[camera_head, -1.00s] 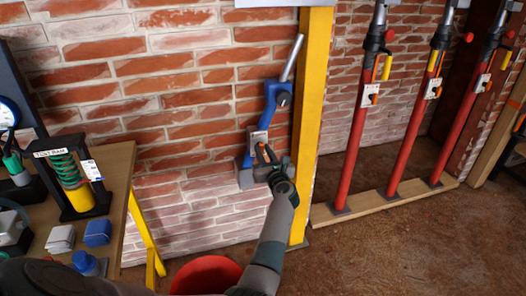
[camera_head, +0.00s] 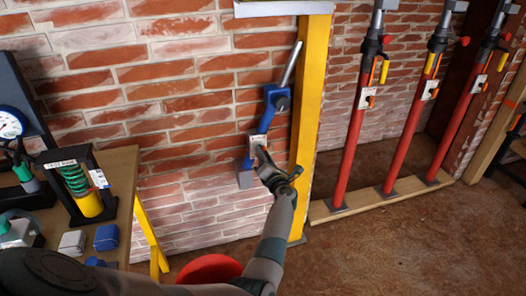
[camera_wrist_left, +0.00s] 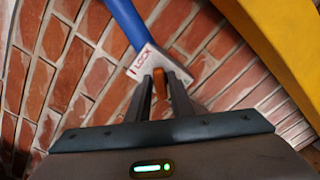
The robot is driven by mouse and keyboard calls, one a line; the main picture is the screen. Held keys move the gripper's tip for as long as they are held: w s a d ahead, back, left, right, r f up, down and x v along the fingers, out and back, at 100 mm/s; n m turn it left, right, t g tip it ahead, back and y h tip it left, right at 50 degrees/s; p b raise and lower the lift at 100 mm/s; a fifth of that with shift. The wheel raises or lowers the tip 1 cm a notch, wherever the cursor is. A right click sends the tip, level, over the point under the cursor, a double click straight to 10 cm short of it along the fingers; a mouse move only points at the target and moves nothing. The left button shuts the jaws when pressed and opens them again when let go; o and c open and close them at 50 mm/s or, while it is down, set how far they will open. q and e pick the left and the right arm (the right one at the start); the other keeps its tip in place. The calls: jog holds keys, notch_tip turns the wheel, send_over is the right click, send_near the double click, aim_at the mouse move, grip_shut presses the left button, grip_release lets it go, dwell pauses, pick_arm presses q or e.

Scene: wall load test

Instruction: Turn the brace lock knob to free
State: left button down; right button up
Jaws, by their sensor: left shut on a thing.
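The blue brace (camera_head: 276,98) with a silver rod leans against the brick wall, beside a yellow post. A white plate (camera_head: 258,141) sits on its lower part; in the left wrist view this plate (camera_wrist_left: 139,68) reads LOCK. My left gripper (camera_head: 262,157) is at the plate. In the left wrist view, my left gripper's two fingers (camera_wrist_left: 160,82) are shut around the small orange knob (camera_wrist_left: 160,76) at the plate's right side. The fingers partly hide the knob, so its exact angle is hard to tell. My right gripper is in neither view.
The yellow post (camera_head: 312,120) stands close to the right of the brace. Several red props (camera_head: 353,140) stand on a wooden sill further right. A bench with a test ram (camera_head: 75,185) is at left. A red round object (camera_head: 208,270) is on the floor below.

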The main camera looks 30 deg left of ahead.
pick_arm(q)
jog(key=shift+w+d+f+m+p, duration=0.1)
jog(key=shift+m+p, duration=1.05)
jog(key=shift+m, duration=1.2)
jog(key=shift+f+m+p, duration=0.1)
jog(key=shift+m+p, duration=1)
jog(key=shift+m, duration=1.25)
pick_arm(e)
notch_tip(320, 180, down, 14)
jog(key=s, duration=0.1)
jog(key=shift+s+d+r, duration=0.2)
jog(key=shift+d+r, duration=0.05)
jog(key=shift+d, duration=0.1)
pick_arm(q)
jog(key=c, duration=1.7)
grip_release()
